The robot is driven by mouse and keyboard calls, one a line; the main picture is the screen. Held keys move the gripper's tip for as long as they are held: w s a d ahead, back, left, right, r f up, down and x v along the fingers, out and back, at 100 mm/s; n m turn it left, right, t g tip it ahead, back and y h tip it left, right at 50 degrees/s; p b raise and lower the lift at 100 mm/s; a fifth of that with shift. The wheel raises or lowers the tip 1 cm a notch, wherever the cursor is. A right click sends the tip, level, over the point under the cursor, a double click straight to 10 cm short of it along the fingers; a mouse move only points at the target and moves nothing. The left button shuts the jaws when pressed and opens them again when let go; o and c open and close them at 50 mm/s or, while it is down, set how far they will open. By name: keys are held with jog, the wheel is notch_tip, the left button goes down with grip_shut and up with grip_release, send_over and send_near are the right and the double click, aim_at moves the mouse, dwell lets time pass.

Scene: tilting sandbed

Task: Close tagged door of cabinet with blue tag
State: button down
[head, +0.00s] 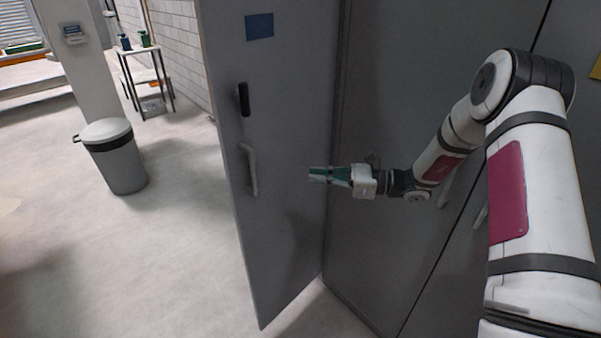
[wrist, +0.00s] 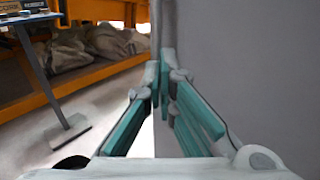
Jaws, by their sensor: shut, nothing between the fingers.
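The grey cabinet door (head: 285,225) stands open, swung out from the cabinet (head: 395,90). The blue tag (head: 259,26) is near its top. The door carries a black latch piece (head: 244,99) and a light bar handle (head: 251,170). My gripper (head: 312,173) has green-lined fingers, which are shut and empty. It points left and overlaps the door's right part, to the right of the handle; I cannot tell whether it touches the door. In the wrist view the fingertips (wrist: 160,75) meet beside the edge of a grey panel (wrist: 240,60).
A grey bin (head: 116,160) stands on the open floor at left. A small shelf stand (head: 146,80) with bottles is behind it. The wrist view shows an orange rack (wrist: 100,75) with sacks and a blue-topped table (wrist: 40,60). More grey cabinet doors lie behind my arm.

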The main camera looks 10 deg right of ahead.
jog(key=p+x, duration=0.1)
jog(key=x, duration=1.1)
jog(key=shift+a+p, duration=0.35)
jog(key=shift+a, duration=0.05)
